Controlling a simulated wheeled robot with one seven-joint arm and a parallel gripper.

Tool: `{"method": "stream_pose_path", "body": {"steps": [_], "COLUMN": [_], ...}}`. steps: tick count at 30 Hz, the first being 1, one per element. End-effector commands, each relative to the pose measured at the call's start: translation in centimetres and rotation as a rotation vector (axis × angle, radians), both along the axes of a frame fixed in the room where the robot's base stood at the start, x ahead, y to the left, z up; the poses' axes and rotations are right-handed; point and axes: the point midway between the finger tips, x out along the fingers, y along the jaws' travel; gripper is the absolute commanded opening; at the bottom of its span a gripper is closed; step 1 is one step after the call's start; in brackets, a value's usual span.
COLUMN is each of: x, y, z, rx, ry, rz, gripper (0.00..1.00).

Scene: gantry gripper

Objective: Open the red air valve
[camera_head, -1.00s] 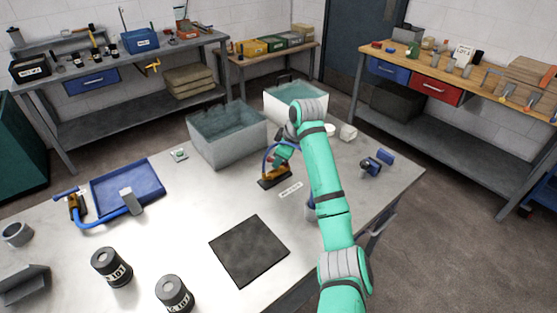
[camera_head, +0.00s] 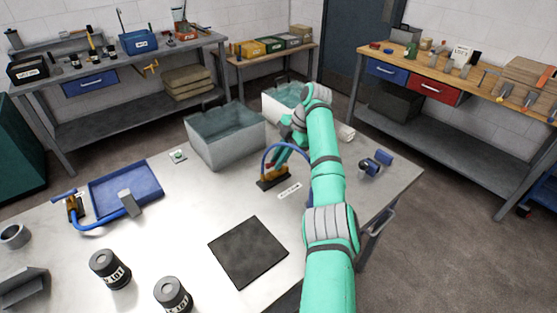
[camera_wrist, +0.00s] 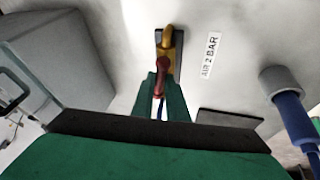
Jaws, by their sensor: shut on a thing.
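The air valve has a brass-yellow body (camera_wrist: 168,38) on a dark base plate. Its red handle (camera_wrist: 161,72) points from the body toward my gripper (camera_wrist: 160,100), roughly in line with the body. The green fingers are shut on the handle's near end. In the head view the valve (camera_head: 272,179) stands on the table behind the black mat, with my gripper (camera_head: 274,164) low over it. The handle is mostly hidden there by my fingers. A white label (camera_wrist: 210,55) reading "AIR 2 BAR" lies beside the valve.
A grey open bin (camera_head: 225,145) stands left of the valve, and a pale bin (camera_head: 283,98) is behind my arm. A black mat (camera_head: 248,251) lies in front. A blue hose (camera_head: 285,146) arches by the gripper. Two dark canisters and a blue tray (camera_head: 126,188) are farther left.

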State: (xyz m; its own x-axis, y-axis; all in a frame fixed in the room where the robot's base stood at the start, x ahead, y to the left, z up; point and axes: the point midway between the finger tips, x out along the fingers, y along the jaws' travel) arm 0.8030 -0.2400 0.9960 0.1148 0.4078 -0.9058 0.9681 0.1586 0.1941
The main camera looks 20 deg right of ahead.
Motion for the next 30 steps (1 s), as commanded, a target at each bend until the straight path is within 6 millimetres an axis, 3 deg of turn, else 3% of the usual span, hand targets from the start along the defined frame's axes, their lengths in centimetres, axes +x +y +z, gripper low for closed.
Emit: {"method": "stream_pose_path", "body": {"steps": [12, 30], "x": [0.25, 0.26], "y": [0.03, 0.03], "z": [0.22, 0.17], "rx": [-0.001, -0.002], "ry": [-0.004, -0.005], "rz": [0.167, 0.203], "gripper": [0.00, 0.00]}}
